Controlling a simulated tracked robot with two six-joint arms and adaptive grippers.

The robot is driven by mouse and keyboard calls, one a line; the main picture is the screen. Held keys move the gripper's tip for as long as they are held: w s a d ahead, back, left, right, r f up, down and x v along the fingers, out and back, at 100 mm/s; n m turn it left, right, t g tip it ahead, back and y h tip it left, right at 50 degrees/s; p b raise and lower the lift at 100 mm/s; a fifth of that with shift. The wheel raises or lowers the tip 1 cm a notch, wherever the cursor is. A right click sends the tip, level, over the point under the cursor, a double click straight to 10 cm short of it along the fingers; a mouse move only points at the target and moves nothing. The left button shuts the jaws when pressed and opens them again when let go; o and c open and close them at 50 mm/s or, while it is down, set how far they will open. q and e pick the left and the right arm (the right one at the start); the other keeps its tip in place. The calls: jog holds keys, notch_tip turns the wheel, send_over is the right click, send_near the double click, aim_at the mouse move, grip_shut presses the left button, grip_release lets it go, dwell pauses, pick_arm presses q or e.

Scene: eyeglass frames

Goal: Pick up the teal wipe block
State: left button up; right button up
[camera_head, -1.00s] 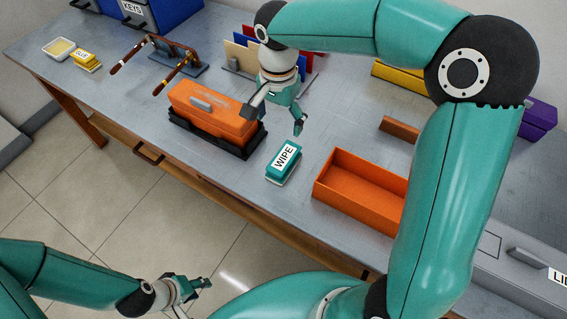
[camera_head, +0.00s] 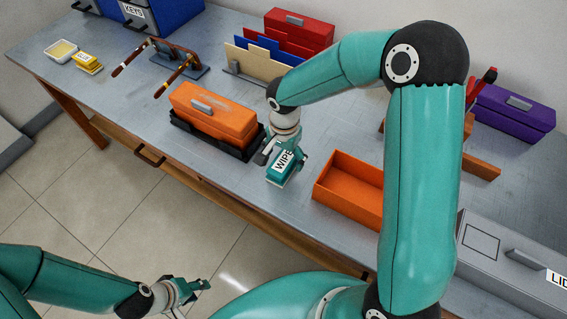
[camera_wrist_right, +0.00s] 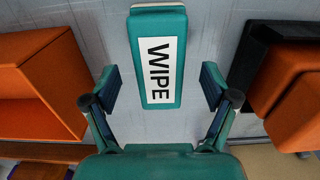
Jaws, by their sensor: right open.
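The teal wipe block (camera_head: 287,172) lies on the grey table, between the orange case and the open orange tray, with a white label reading WIPE. My right gripper (camera_head: 283,160) is over the block from above. In the right wrist view the block (camera_wrist_right: 158,92) runs lengthwise between the open fingers of my right gripper (camera_wrist_right: 160,85), with a gap on each side.
The orange case (camera_head: 212,112) in its black holder stands close to the left of the block. The open orange tray (camera_head: 345,190) is close on the right. File dividers (camera_head: 255,62) and a red box (camera_head: 298,28) stand behind. My right arm covers part of the table.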

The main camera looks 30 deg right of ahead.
aim_at(285, 160)
jog(key=shift+f, duration=1.35)
jog(key=c, duration=1.3)
jog(key=shift+r, duration=0.1)
notch_tip(285, 160, up, 20)
jog(key=o, duration=0.5)
jog(key=c, duration=0.3)
